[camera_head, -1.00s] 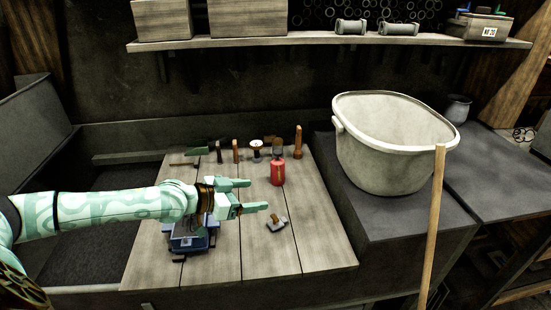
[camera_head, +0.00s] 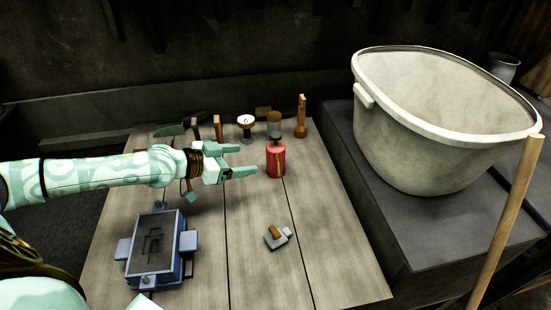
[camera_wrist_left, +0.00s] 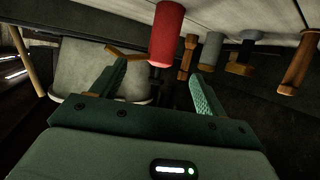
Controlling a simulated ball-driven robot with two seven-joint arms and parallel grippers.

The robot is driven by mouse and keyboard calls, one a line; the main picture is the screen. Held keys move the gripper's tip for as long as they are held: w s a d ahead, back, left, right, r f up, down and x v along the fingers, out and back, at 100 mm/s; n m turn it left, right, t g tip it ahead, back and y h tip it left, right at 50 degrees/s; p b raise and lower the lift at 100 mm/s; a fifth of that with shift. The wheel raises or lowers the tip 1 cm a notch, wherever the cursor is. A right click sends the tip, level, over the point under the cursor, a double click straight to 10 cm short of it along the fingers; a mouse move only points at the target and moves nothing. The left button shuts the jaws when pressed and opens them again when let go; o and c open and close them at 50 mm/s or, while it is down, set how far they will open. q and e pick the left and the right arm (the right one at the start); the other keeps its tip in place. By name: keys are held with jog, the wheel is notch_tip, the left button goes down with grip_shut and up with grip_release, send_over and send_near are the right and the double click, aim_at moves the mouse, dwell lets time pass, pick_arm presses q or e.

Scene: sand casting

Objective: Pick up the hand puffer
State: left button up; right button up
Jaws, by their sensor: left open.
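The red cylinder (camera_head: 276,160), which I take for the hand puffer, stands upright on the wooden bench. It has a brown stripe down its side. My left gripper (camera_head: 256,159) is open and level, its two fingers pointing right, with their tips just left of the cylinder. In the left wrist view the red cylinder (camera_wrist_left: 166,36) appears ahead, between the directions of the open fingers (camera_wrist_left: 160,70), with a dark narrow part at its lower end. Nothing is between the fingers. My right gripper is not recognisable in view.
A blue moulding box (camera_head: 184,262) lies at the front left. A small grey block tool (camera_head: 276,240) lies to the right. Several handled tools and a round-topped item (camera_head: 246,121) line the back. A large pale bucket (camera_head: 400,150) stands right. Bare bench lies in front of the cylinder.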

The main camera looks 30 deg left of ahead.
aim_at(268, 160)
pick_arm(q)
jog(key=shift+w+a+f+b, duration=0.1)
jog(key=shift+w+f+b, duration=0.15)
jog(key=shift+f, duration=0.25)
jog(key=shift+w+a+f+b, duration=0.1)
jog(key=shift+w+f, duration=0.25)
jog(key=shift+f, duration=0.15)
jog(key=x, duration=0.6)
jog(key=shift+w+d+b, duration=0.1)
jog(key=shift+b, duration=0.2)
jog(key=b+x, duration=0.1)
jog(key=x, duration=0.4)
jog(key=shift+d+f, duration=0.15)
jog(key=shift+f, duration=0.1)
jog(key=shift+c, duration=1.2)
jog(key=shift+r, duration=0.1)
jog(key=c, duration=1)
